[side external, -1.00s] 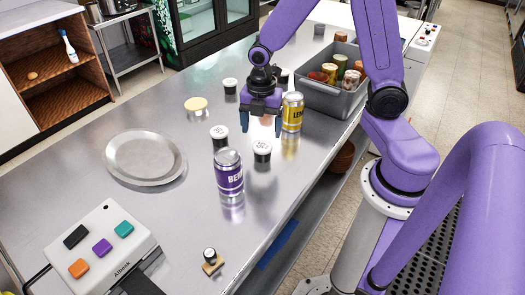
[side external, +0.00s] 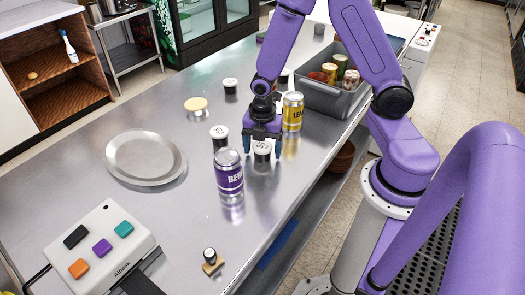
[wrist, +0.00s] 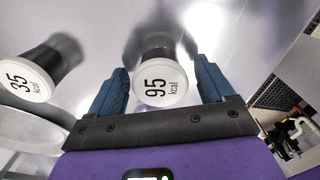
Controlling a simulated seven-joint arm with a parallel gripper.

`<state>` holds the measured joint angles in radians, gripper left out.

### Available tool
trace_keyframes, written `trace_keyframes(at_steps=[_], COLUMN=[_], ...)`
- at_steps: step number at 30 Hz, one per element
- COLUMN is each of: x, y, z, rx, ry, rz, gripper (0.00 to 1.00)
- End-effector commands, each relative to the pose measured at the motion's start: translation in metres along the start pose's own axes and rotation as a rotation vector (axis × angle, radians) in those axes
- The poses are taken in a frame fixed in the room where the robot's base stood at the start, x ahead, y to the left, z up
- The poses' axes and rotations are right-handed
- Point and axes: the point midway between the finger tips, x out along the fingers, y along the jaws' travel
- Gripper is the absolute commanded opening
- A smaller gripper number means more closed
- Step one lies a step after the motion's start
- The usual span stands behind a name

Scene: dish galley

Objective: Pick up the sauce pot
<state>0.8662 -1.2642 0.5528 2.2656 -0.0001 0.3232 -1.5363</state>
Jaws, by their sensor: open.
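Several small dark sauce pots with white lids stand on the steel counter. One, with "95 kcal" on its lid (wrist: 158,84), is between the two blue fingers of my gripper (wrist: 161,76) in the wrist view, with gaps on both sides. In the side view my gripper (side external: 262,154) is low over this pot (side external: 262,146), its fingers open on either side. A "35 kcal" pot (wrist: 32,80) is to the left in the wrist view. Other pots are left of the gripper (side external: 219,132) and farther back (side external: 230,84).
A purple can (side external: 228,175) stands in front of the gripper, and a yellow can (side external: 292,112) close behind it. A grey bin (side external: 345,103) holds jars and cans.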

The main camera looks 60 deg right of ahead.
Motion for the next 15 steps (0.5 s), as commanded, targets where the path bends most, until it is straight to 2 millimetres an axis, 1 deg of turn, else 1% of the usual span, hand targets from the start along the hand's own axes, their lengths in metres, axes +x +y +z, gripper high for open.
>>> trace_keyframes(at_steps=[2, 3, 5, 6, 7, 8, 15], x=[-0.0002, -0.0003, -0.0003, -0.0003, -0.0003, -0.0004, -0.0005], y=[0.0001, 0.0001, 0.0001, 0.0001, 0.0001, 0.0001, 0.0001], z=[0.0, 0.0, 0.0001, 0.0001, 0.0001, 0.0001, 0.0001], rx=[0.0, 0.0, 0.0, 0.0, 0.0, 0.0, 0.0], ry=[0.0, 0.0, 0.0, 0.0, 0.0, 0.0, 0.0], rz=[0.001, 0.0, 0.0, 0.0, 0.0, 0.0, 0.0], gripper=[0.82, 0.78, 0.59, 0.46, 0.36, 0.28, 0.28])
